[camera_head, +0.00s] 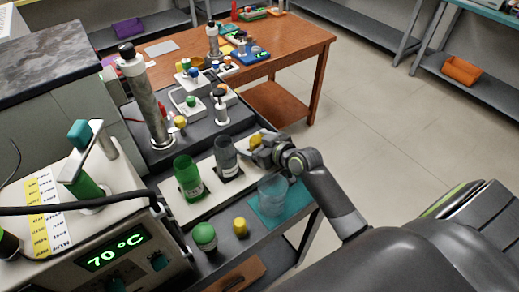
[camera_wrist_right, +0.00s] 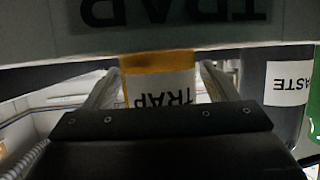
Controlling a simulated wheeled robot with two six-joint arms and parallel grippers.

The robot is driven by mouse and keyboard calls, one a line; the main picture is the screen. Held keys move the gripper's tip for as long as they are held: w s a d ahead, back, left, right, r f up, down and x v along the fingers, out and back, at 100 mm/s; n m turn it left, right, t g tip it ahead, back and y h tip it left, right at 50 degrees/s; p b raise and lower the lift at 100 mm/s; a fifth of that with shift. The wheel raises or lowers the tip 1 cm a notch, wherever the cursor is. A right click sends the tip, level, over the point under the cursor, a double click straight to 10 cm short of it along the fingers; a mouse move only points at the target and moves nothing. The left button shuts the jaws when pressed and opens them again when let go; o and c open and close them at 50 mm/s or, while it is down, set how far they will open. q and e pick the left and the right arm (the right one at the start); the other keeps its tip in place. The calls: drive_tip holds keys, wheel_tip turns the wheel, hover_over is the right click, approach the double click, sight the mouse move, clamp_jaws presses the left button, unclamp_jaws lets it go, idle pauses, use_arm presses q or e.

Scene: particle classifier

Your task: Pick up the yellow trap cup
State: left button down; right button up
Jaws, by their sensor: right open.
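The yellow trap cup (camera_head: 256,139) is at the right end of the white cup holder, mostly hidden by my right gripper (camera_head: 262,149). In the right wrist view the cup, with its yellow band and white label reading TRAP (camera_wrist_right: 160,88), is between the two spread fingers. The fingers are open, one on each side of the cup. I cannot tell whether either finger touches it. My left gripper does not show.
A grey cup (camera_head: 226,158) and a green cup (camera_head: 188,176) stand to the left on the white holder (camera_head: 205,205). A clear beaker (camera_head: 272,194) on a teal mat (camera_head: 268,222) is close below my right gripper. A green-capped bottle (camera_head: 205,237) and small yellow-capped bottle (camera_head: 240,227) stand in front.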

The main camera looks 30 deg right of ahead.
drive_tip(key=shift+c, duration=0.5)
drive_tip(key=c, duration=1)
drive_tip(key=shift+r, duration=0.1)
